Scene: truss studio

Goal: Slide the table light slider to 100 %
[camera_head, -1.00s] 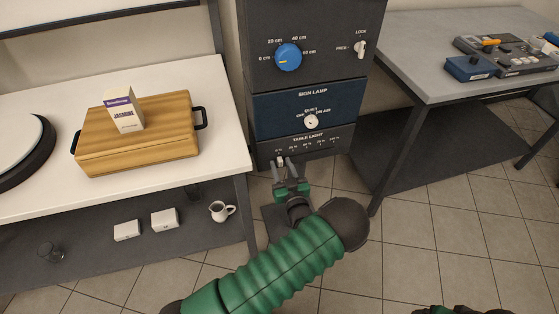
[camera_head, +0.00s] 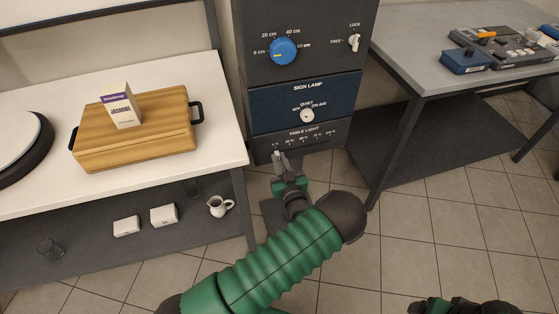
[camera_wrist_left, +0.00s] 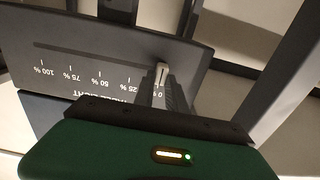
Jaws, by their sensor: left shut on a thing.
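The table light panel (camera_head: 318,138) is the lowest dark panel of the control column, with marks from 0 % at the left to 100 % at the right. My left gripper (camera_head: 277,156) is at its 0 % end, with the fingers closed together. In the left wrist view, where the panel (camera_wrist_left: 100,62) appears upside down, the gripper (camera_wrist_left: 160,84) is shut on the pale slider knob (camera_wrist_left: 161,72). The knob stands at the 0 % mark, and the empty slot runs away to the left toward 100 %. The fingers partly hide the knob.
Above are the sign lamp panel (camera_head: 306,99) and a blue dial (camera_head: 283,51). A white table with a wooden box (camera_head: 137,138) and carton (camera_head: 121,108) stands left. A grey table (camera_head: 420,60) with control boxes stands right. Part of my right arm shows at the bottom right.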

